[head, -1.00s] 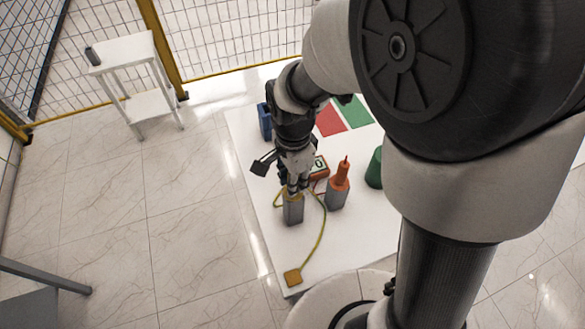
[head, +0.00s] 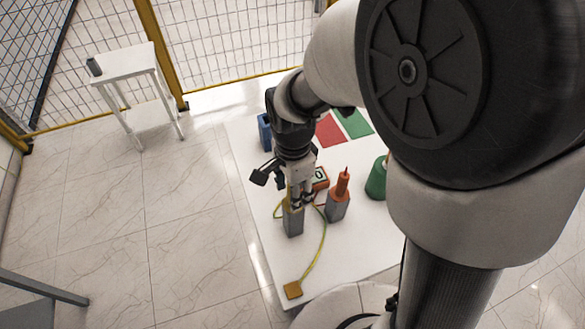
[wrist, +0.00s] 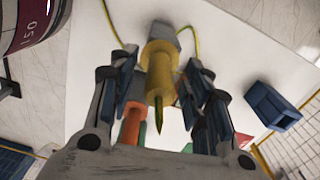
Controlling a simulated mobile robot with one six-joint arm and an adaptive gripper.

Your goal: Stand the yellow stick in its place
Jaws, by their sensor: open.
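The yellow stick (wrist: 160,75) stands on a grey block (wrist: 185,38) in the wrist view, with its narrow pointed tip towards the camera. In the head view it is mostly hidden by my gripper, above the grey block (head: 293,222) near the table's left edge. My gripper (head: 298,200) is open, pointing down over this block. In the wrist view its fingers (wrist: 170,100) are on both sides of the yellow stick. Whether they touch it cannot be told. The joint between stick and block is not clear.
An orange stick (head: 342,186) stands on another grey block (head: 337,210) close by on the right. An orange-framed display (head: 321,178), a green object (head: 377,180) and a blue bin (head: 264,130) are nearby. A yellow cable (head: 321,255) runs to a flat yellow piece (head: 292,290).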

